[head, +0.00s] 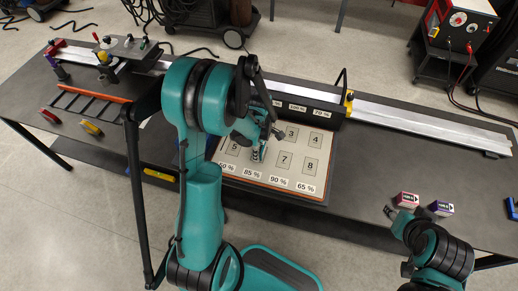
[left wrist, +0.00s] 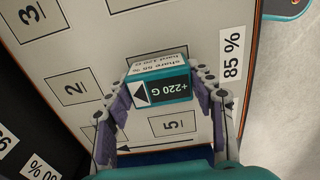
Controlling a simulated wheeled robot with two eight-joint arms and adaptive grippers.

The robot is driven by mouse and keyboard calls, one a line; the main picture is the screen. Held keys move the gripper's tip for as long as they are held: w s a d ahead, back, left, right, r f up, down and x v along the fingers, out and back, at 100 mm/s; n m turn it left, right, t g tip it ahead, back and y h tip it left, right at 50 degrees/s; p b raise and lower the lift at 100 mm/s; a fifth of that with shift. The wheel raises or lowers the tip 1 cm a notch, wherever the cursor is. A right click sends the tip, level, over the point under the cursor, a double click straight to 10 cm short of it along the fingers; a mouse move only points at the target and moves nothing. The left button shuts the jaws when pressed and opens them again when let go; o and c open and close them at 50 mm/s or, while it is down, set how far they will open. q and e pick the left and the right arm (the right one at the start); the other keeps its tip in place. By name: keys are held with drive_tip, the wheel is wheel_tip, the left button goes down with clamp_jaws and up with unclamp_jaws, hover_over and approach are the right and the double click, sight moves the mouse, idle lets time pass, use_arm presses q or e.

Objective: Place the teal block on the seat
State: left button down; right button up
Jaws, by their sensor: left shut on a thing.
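A teal block (left wrist: 160,95) with a "+220 G" label and a white printed side is held between the fingers of my left gripper (left wrist: 162,82) in the left wrist view. In the head view my left gripper (head: 262,142) is over the pale numbered board (head: 235,170); my arm and fingers largely hide the block there. The board (left wrist: 185,40) carries grey numbered squares and percent labels. The square marked 5 (left wrist: 172,125) shows beside the block in the wrist view. I cannot tell whether the block touches the board. My right gripper (head: 392,212) is at the lower right, its fingers unclear.
A red block (head: 407,199) and a purple block (head: 440,208) stand near my right gripper. A long metal rail (head: 420,118) runs behind the board. A dark slotted rack (head: 85,105) and red and yellow pieces lie at left. The table right of the board is mostly clear.

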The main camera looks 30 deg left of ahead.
use_arm(q)
drive_tip(key=shift+f, duration=0.1)
drive_tip(key=c, duration=0.6)
unclamp_jaws()
